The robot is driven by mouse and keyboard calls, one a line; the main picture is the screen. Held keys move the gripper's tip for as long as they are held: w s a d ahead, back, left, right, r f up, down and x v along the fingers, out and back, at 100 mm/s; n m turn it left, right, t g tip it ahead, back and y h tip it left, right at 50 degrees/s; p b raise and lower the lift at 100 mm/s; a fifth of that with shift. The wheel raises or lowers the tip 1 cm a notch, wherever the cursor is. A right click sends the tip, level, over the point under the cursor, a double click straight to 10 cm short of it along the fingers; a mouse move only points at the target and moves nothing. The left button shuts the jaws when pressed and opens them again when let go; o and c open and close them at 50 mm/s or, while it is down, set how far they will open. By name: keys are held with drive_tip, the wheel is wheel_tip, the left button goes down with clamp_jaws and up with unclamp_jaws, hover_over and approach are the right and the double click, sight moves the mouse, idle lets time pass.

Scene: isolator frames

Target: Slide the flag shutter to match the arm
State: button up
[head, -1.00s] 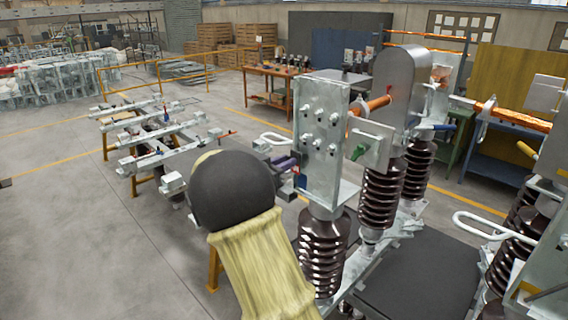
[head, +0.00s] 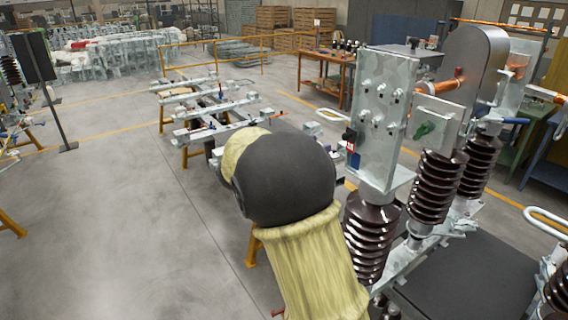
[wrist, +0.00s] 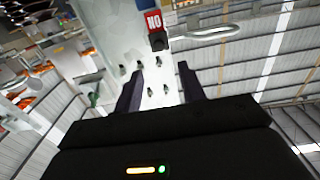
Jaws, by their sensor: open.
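The upright galvanised plate (head: 384,105) with several bolts stands on a brown ribbed insulator. At its left edge is a small flag with red and blue parts (head: 352,156) and a black knob (head: 349,135) above. In the wrist view the red face of the flag (wrist: 153,20) shows white letters like "NO", with the black knob (wrist: 158,42) beside it. My gripper (wrist: 160,76) is open and empty. Its fingers point toward the bolted plate and the knob lies beyond the fingertips. In the head view my arm mostly hides the gripper. A copper-coloured rod (head: 440,86) runs behind the plate.
Metal rails on yellow trestles (head: 212,108) stand further left. Open floor (head: 110,220) is at the left.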

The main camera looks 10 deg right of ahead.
drive_tip(key=b+v, duration=0.2)
drive_tip(key=v, duration=0.7)
drive_tip(key=shift+b, duration=0.4)
drive_tip(key=shift+w+r, duration=0.1)
